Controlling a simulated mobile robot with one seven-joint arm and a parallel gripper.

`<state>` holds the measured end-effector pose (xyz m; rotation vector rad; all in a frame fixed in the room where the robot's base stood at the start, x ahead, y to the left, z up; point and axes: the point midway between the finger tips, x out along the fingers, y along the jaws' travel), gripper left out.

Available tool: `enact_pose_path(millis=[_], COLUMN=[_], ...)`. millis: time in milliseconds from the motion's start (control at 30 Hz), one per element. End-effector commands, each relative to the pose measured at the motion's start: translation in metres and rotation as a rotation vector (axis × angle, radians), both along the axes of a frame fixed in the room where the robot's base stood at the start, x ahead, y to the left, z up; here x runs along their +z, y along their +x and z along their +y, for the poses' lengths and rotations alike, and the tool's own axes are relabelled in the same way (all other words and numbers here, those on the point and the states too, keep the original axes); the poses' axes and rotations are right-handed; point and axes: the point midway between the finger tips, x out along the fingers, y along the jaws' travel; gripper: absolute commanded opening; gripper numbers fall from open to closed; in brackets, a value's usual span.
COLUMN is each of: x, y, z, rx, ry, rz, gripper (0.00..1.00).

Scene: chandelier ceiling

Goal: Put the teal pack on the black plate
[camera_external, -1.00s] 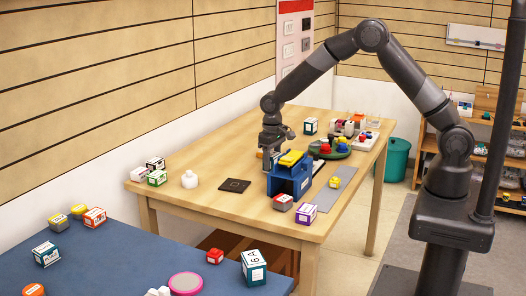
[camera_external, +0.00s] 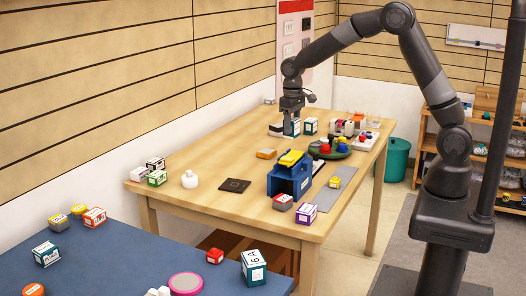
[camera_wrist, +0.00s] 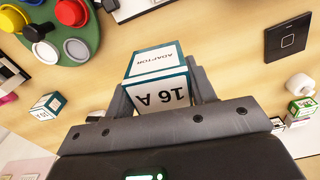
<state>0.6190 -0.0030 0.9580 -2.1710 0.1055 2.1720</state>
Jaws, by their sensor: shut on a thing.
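My gripper (camera_external: 291,116) is shut on the teal pack, a white and teal box, and holds it above the far part of the wooden table. The teal pack (camera_external: 291,128) shows between the jaws, and its "16 A" and "ADAPTOR" faces (camera_wrist: 159,92) fill the middle of the wrist view. The gripper (camera_wrist: 158,100) has a finger on each side of it. The black plate (camera_external: 235,185) is a dark flat square on the table's near left part, well apart from the gripper. It also shows at the upper right in the wrist view (camera_wrist: 288,38).
A blue bin (camera_external: 285,185) with yellow things on top stands right of the plate. Another white-teal box (camera_external: 310,126) stands beside the held pack. A green tray (camera_external: 338,152) holds coloured parts.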

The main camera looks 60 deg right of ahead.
Motion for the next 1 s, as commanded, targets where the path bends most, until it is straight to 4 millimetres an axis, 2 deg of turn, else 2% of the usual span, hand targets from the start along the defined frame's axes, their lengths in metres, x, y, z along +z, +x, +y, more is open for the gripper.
enact_pose_path(millis=[33,200,433,800,1000], x=[0.001,0.006,0.005,-0.042,-0.058], y=[0.007,0.028,0.04,0.058,0.065], z=[0.016,0.067,0.11,0.187,0.214], rx=[0.019,0.067,0.098,0.102,0.099], ry=[0.001,0.0,0.0,0.0,0.0], rz=[-0.002,-0.001,0.0,0.001,-0.001], gripper=[0.27,0.27,0.27,0.27,0.27])
